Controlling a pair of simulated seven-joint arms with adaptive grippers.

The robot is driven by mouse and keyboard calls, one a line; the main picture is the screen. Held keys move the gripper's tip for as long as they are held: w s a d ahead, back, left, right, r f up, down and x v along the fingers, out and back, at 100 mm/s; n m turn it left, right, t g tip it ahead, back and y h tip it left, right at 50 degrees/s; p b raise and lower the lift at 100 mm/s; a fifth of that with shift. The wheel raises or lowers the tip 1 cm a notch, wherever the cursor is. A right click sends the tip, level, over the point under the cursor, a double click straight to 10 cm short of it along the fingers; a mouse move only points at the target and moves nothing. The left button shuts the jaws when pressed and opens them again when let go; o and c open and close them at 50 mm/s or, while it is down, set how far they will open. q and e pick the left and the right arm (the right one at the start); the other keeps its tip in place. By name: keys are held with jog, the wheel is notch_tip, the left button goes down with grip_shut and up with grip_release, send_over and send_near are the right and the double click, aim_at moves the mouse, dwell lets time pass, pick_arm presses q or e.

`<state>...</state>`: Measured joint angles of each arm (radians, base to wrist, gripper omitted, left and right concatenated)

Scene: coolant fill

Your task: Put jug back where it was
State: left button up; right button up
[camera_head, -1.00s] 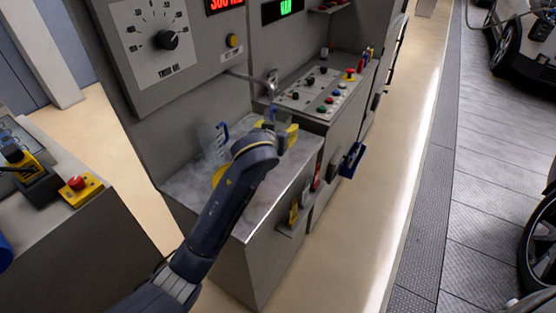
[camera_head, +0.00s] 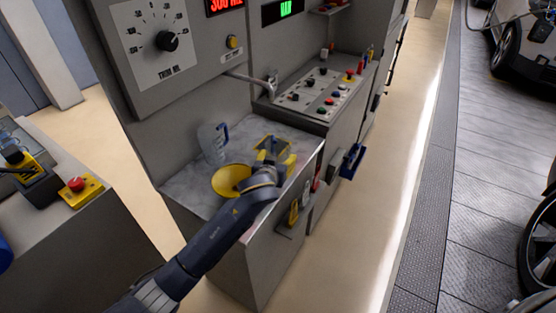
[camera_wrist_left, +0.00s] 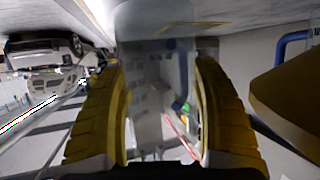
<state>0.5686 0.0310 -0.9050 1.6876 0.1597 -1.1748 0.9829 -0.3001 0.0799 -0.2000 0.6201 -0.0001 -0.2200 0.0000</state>
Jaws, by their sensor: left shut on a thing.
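A clear jug (camera_head: 210,146) with a blue handle stands at the back left of the grey counter (camera_head: 185,187). A yellow round funnel-like bowl (camera_head: 231,180) is in front of it. My left gripper (camera_head: 275,160) is at the counter's right part, by a yellow square frame (camera_head: 272,143). In the left wrist view its yellow fingers (camera_wrist_left: 163,110) are shut on a see-through container (camera_wrist_left: 148,75); whether this is another jug I cannot tell. A blue curved handle (camera_wrist_left: 293,42) shows at the right there. My right gripper is not in view.
A control panel (camera_head: 325,92) with coloured buttons lies behind the counter. A metal spout (camera_head: 250,80) sticks out above it. A red stop button (camera_head: 77,184) sits on the left cabinet. Yellow and blue items hang on the counter's right side.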

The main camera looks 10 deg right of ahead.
pick_arm(q)
jog(key=shift+f, duration=0.2)
jog(key=o, duration=1.6)
jog(key=shift+c, duration=0.2)
jog(key=shift+r, duration=0.15)
jog(key=shift+s, duration=0.3)
jog(key=v, duration=1.1)
jog(key=shift+a+r, duration=0.15)
jog(key=shift+a, duration=0.05)
jog(key=shift+s, duration=0.15)
